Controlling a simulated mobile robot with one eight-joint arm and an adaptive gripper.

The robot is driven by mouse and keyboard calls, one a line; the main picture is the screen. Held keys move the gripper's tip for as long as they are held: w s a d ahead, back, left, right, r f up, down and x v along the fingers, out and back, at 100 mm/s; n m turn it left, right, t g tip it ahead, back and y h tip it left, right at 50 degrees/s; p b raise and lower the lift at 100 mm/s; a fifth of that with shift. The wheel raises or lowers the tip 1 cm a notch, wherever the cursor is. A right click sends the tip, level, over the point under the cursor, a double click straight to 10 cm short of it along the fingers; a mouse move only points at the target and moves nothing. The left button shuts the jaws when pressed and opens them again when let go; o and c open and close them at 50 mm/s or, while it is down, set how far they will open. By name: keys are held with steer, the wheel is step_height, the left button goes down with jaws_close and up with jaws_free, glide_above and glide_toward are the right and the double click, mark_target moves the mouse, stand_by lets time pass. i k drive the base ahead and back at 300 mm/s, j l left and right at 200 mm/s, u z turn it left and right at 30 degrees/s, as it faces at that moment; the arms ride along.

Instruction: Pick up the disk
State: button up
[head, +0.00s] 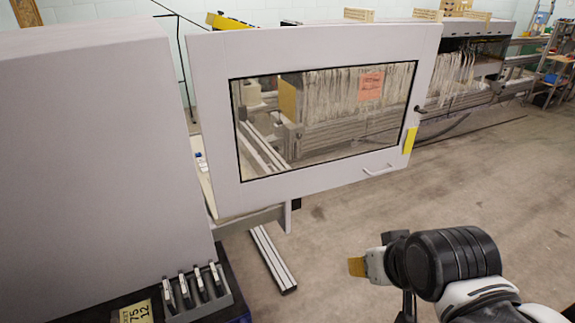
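I cannot make out a disk anywhere in the head view. My gripper (357,266) is at the lower right, in front of the open floor, with a gold-coloured piece at its left end. I see it from the side, so I cannot tell whether its fingers are apart or whether it holds anything. The black wrist joint behind it hides part of it.
A grey machine cabinet (90,150) fills the left, with a windowed door panel (215,120) beside it. A rack of metal tools (205,290) sits at the lower left. An aluminium rail (272,260) lies low near the middle. Concrete floor (480,170) is clear at right.

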mark_target(202, 288)
steer(key=u, duration=1.2)
steer(key=i+l+u, duration=0.2)
steer(key=l+u, duration=0.3)
steer(key=i+l+u, duration=0.15)
steer(key=l+u, duration=1.3)
steer(key=k+l+u, duration=0.2)
steer(key=l+u, duration=0.3)
